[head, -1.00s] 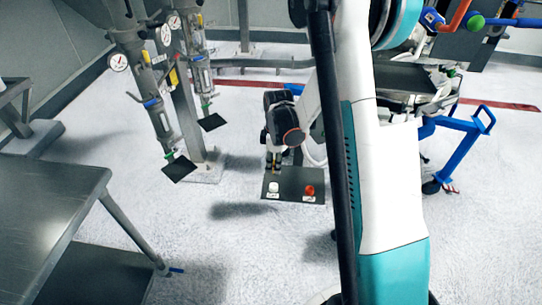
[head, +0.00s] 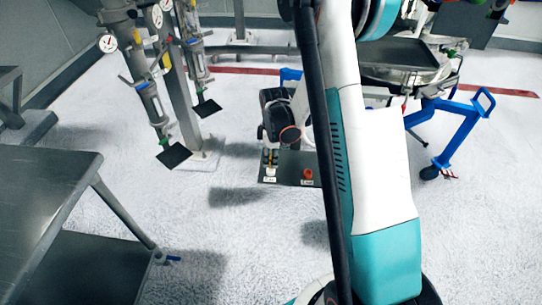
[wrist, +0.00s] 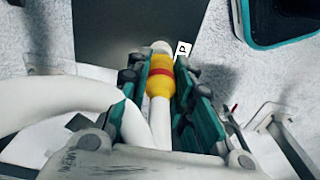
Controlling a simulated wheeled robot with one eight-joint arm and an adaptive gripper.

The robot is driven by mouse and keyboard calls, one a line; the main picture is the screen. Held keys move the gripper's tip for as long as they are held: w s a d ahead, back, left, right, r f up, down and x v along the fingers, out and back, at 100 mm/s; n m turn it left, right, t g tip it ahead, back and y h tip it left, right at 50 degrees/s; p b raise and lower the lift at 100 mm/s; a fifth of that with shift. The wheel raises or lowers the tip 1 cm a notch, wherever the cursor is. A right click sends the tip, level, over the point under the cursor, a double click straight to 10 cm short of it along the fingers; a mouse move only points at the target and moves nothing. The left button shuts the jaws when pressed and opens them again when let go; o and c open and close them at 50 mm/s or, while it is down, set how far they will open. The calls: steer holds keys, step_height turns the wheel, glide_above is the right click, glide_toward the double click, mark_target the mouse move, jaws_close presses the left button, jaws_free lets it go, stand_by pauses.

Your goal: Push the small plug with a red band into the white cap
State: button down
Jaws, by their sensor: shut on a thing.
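My gripper (wrist: 160,95) is shut on the plug (wrist: 160,84), a yellow piece with a red band around its middle. A thick white hose runs back from the plug. The white cap (wrist: 160,47) shows right beyond the plug's front end, in line with it. I cannot tell whether they touch or whether the plug is inside. In the head view my gripper (head: 270,157) points down just above the white cap (head: 270,173), which stands on a dark plate (head: 290,160).
A red cap (head: 308,174) stands on the same plate, right of the white one. A white label with a P (wrist: 183,48) is beside the white cap. A metal table (head: 50,180) is at the left, and a blue-framed cart (head: 460,140) at the right. Floor in front of the plate is clear.

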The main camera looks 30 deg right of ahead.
steer(key=shift+f+b, duration=0.4)
steer(key=shift+f, duration=0.15)
steer(key=shift+b, duration=0.45)
stand_by(0.8)
steer(key=shift+f, duration=0.8)
stand_by(0.5)
steer(key=c, duration=1.3)
jaws_free()
steer(key=shift+c, duration=0.2)
